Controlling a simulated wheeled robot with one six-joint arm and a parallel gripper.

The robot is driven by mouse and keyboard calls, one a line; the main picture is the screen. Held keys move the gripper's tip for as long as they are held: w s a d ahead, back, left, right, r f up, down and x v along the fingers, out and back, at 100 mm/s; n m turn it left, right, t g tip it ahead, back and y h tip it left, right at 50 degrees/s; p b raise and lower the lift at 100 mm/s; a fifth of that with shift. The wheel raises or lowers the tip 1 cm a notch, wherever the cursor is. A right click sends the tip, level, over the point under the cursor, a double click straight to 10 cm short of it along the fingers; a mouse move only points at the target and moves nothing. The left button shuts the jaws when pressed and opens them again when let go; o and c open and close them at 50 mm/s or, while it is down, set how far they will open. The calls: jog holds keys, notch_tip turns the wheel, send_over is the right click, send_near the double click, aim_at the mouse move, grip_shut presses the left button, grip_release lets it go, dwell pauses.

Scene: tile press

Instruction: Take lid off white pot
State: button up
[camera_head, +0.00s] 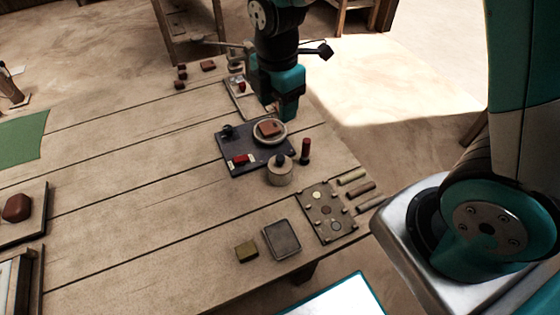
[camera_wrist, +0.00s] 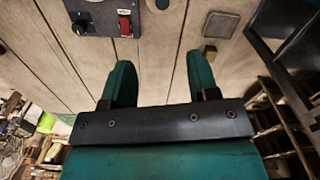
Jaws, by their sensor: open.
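The small off-white pot (camera_head: 280,175) stands on the wooden table, just in front of a dark panel. Its lid, with a dark round knob (camera_head: 281,159), sits on top. In the wrist view only part of a pale round thing, probably the pot (camera_wrist: 160,4), shows at the top edge. My gripper (camera_head: 288,112) is above the table, behind the pot in the head view and apart from it. In the wrist view my gripper (camera_wrist: 160,75) has its two teal fingers wide apart, with only bare table between them.
The dark panel (camera_head: 227,165) carries a red switch, a black knob and a round dish with a brown block. A dark red upright peg (camera_head: 305,151) stands right of the pot. A pegboard (camera_head: 328,230), square tray (camera_head: 282,239) and olive block (camera_head: 246,251) lie nearer. The table's left middle is clear.

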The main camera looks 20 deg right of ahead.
send_over(281, 157)
jog(key=f, duration=1.1)
jog(key=shift+w+a+f, duration=0.15)
jog(key=shift+a+f, duration=0.15)
jog(key=shift+f, duration=0.1)
jog(key=f, duration=0.2)
jog(key=f+p, duration=0.1)
jog(key=f, duration=0.1)
jog(key=shift+d+f, duration=0.1)
jog(key=shift+d, duration=0.2)
jog(key=shift+f, duration=0.5)
jog(key=c, duration=1)
